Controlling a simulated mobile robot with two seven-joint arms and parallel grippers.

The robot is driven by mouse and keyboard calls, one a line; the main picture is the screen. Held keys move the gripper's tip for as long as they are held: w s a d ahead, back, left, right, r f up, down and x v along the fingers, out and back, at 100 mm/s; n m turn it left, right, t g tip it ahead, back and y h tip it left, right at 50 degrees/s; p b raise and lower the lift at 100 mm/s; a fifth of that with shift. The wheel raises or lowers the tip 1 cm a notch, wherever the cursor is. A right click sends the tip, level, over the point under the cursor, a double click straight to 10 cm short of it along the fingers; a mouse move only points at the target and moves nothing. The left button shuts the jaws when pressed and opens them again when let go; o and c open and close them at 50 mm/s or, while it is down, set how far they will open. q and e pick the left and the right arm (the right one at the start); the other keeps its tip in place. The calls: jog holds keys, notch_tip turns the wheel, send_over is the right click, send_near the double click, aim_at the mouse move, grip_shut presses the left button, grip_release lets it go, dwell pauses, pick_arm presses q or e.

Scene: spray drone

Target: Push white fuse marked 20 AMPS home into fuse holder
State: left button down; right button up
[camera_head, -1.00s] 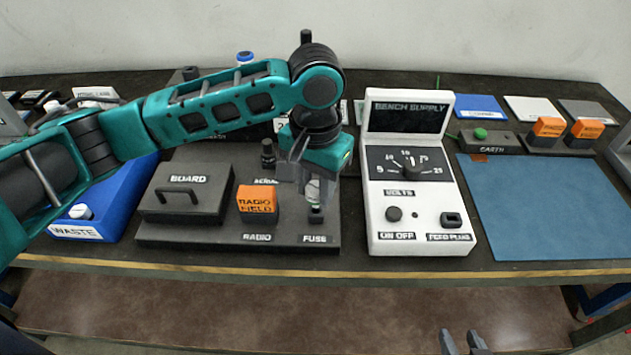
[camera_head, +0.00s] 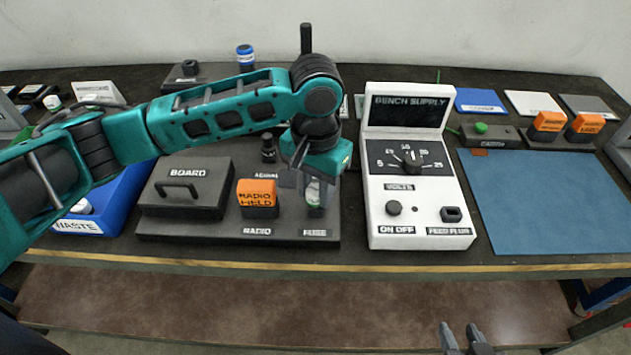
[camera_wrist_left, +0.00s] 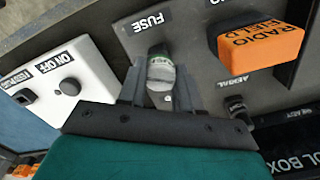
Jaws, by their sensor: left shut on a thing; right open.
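My left gripper (camera_head: 305,197) is shut on the fuse from above. In the left wrist view the fuse (camera_wrist_left: 161,73) sits between the two fingers (camera_wrist_left: 160,92), its tip at the fuse holder (camera_wrist_left: 157,50). How deep it sits in the holder I cannot tell. The fuse's marking is not readable. My right gripper (camera_head: 462,333) is open and empty at the bottom, in front of the bench.
The orange RADIO FIELD block (camera_head: 257,199) and black BOARD box (camera_head: 187,188) stand left of the fuse holder. The white BENCH SUPPLY (camera_head: 420,215) stands to its right. A blue WASTE bin (camera_head: 118,205) is at the left.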

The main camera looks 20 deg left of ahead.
aim_at(316, 190)
pick_arm(q)
jog(key=shift+f, duration=0.55)
jog(key=c, duration=0.7)
grip_release()
jog(key=shift+r, duration=0.1)
notch_tip(316, 190, up, 13)
